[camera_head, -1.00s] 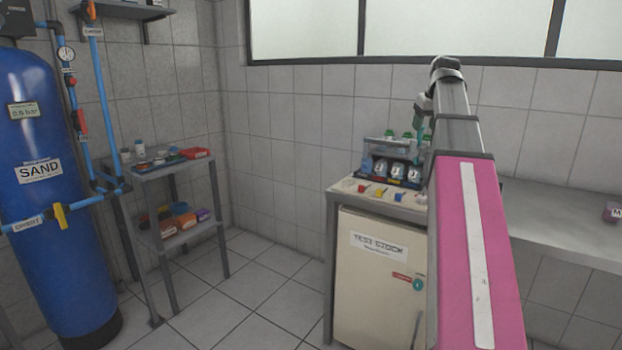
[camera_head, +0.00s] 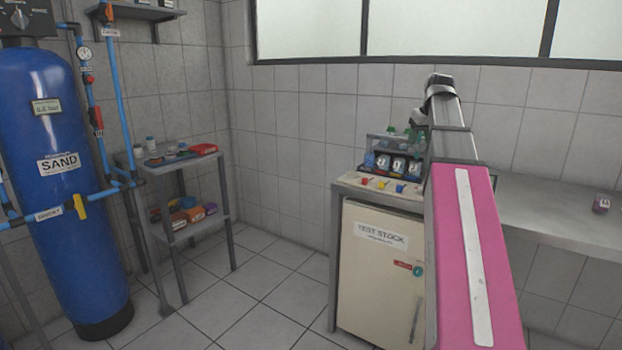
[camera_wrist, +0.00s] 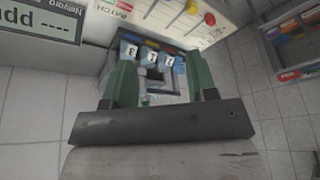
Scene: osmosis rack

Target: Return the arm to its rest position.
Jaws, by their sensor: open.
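My gripper (camera_wrist: 160,72) shows in the wrist view with two green fingers spread apart and nothing held between them. Beyond the fingers is a rack (camera_wrist: 172,88) with several numbered blue-and-white bottles (camera_wrist: 152,55); the gripper is apart from them. In the head view my pink and grey arm reaches away from me to the right of the cabinet, its far end raised near the wall. The fingers are hard to make out there. The bottle rack (camera_head: 372,141) stands on the worktop just left of the arm, partly hidden by it.
The "TEST STOCK" cabinet (camera_head: 374,270) stands under the worktop, with coloured knobs (camera_head: 382,184) in front of the rack. A blue sand tank (camera_head: 62,200) and pipes stand left, beside a small shelf (camera_head: 172,160). A grey bench (camera_head: 550,205) extends right. Floor between shelf and cabinet is clear.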

